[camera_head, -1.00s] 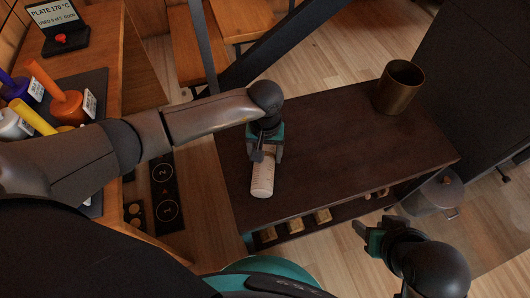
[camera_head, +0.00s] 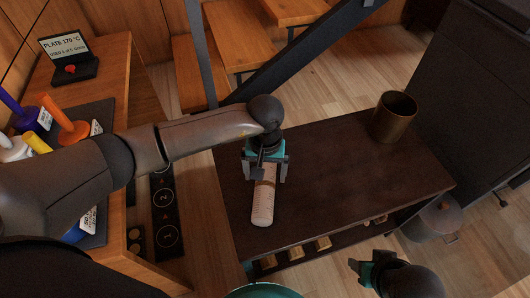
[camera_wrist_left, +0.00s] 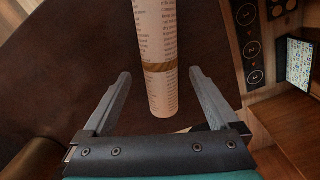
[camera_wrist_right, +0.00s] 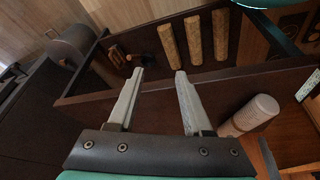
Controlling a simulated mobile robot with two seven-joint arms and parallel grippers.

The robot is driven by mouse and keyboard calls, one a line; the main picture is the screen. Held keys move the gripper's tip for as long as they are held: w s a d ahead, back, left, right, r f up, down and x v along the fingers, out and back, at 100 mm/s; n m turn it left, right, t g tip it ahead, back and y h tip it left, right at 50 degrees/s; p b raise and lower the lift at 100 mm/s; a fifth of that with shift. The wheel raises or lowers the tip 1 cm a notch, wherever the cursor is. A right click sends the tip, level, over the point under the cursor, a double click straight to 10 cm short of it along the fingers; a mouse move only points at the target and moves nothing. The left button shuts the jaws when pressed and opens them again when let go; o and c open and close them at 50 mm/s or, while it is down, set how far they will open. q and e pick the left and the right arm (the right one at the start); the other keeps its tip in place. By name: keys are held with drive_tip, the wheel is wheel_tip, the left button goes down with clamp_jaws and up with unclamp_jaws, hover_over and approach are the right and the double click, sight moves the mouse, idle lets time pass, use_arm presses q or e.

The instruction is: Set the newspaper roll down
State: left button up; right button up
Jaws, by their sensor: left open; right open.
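The newspaper roll (camera_head: 263,203) lies on the dark brown table top (camera_head: 325,180), near its left end. It is a pale printed cylinder with a brown band, seen close in the left wrist view (camera_wrist_left: 156,62). My left gripper (camera_head: 265,178) is open above the roll's far end. In the left wrist view its fingers (camera_wrist_left: 160,85) stand apart on either side of the roll, with gaps on both sides. The roll's end also shows in the right wrist view (camera_wrist_right: 262,106). My right gripper (camera_head: 362,268) is open and empty beyond the table's front edge.
A brown metal cup (camera_head: 394,118) stands at the table's far right. Logs (camera_wrist_right: 194,40) lie on a shelf below the top. A lidded grey pot (camera_head: 432,220) is right of the table. A counter with coloured-handled tools (camera_head: 66,126) is at left. The table's middle is clear.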

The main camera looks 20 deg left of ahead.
sight(266, 182)
use_arm(q)
wheel_tip(266, 182, up, 7)
drive_tip(key=p, duration=0.2)
use_arm(e)
drive_tip(key=shift+g, duration=0.5)
drive_tip(key=f, duration=0.2)
drive_tip(key=s+f, duration=0.1)
drive_tip(key=f, duration=0.2)
drive_tip(key=shift+s+f, duration=0.15)
drive_tip(key=shift+f, duration=0.15)
drive_tip(key=shift+d, duration=0.1)
